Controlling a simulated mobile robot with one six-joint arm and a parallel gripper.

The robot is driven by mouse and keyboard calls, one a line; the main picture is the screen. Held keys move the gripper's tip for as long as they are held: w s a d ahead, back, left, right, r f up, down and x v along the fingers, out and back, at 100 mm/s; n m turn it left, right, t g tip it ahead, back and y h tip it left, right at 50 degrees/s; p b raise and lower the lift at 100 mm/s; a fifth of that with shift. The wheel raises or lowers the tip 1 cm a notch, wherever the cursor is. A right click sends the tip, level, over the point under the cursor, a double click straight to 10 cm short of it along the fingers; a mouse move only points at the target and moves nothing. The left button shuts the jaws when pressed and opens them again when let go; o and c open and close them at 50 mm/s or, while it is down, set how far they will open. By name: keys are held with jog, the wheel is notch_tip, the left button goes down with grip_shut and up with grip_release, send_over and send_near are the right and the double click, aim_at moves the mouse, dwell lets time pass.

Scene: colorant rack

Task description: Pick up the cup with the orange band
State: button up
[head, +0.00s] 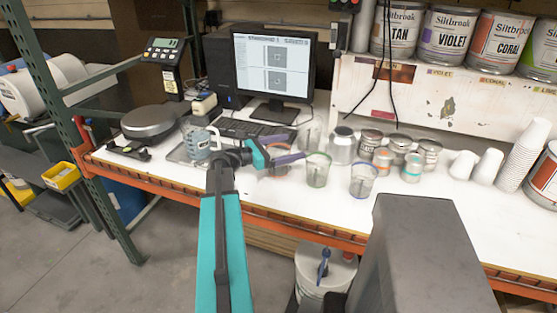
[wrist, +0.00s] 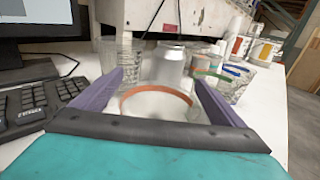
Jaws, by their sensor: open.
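The clear cup with the orange band (wrist: 157,101) stands on the white bench between my gripper's two purple fingers in the wrist view. In the head view only part of this cup (head: 279,171) shows, as my gripper (head: 290,161) covers much of it. My gripper (wrist: 157,82) is open, with one finger on each side of the cup. I cannot tell whether either finger touches it. The cup's lower part is hidden behind the gripper's dark front edge.
A green-banded cup (head: 317,170) and a blue-banded cup (head: 363,180) stand to the right. A clear cup (wrist: 122,54) and a silver can (wrist: 171,62) stand behind. A keyboard (wrist: 40,107) lies to the left. Several small tins (head: 382,160) stand farther right. Bare bench lies at front right.

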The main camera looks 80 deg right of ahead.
jog(key=shift+c, duration=0.3)
jog(key=c, duration=1)
jog(key=shift+r, duration=0.15)
jog(key=shift+c, duration=0.2)
jog(key=shift+r+b, duration=0.6)
jog(key=shift+r, duration=0.85)
jog(key=w+a+b, duration=0.2)
jog(key=a, duration=0.4)
jog(key=w+a+r+b, duration=0.1)
jog(key=w+a+b, duration=0.1)
jog(key=a, duration=0.5)
jog(key=shift+w+b, duration=0.3)
jog(key=shift+b, duration=0.3)
jog(key=shift+w+a+r+b, duration=0.15)
jog(key=shift+a+b, duration=0.1)
jog(key=shift+b, duration=0.95)
jog(key=a+b, duration=0.1)
jog(key=b, duration=0.3)
jog(key=shift+w+a+b, duration=0.1)
jog(key=shift+w+b, duration=0.05)
jog(key=shift+b, duration=0.15)
jog(key=shift+a+r+b, duration=0.25)
jog(key=shift+b, duration=0.4)
